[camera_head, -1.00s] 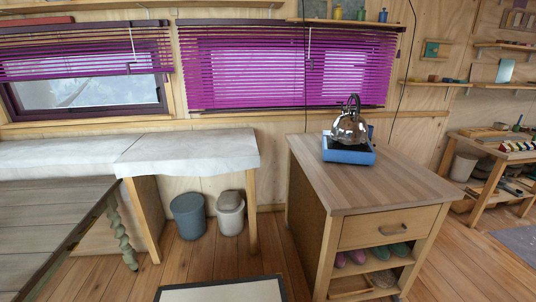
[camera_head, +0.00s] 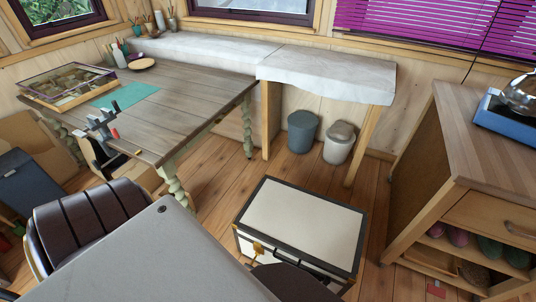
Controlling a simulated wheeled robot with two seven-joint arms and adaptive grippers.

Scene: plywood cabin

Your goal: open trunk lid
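A trunk (camera_head: 300,228) stands on the wooden floor in the lower middle of the head view. Its white lid has a black border and lies flat and shut. A brass-coloured latch (camera_head: 258,249) shows at its front left. A dark rounded shape and a grey flat surface in front hide part of the trunk's front.
A wooden table (camera_head: 170,105) with turned legs stands to the left, with a clamp (camera_head: 103,124) at its edge. A wooden cabinet (camera_head: 470,140) stands to the right. Two bins (camera_head: 302,131) stand behind the trunk. Some floor beside the trunk is clear.

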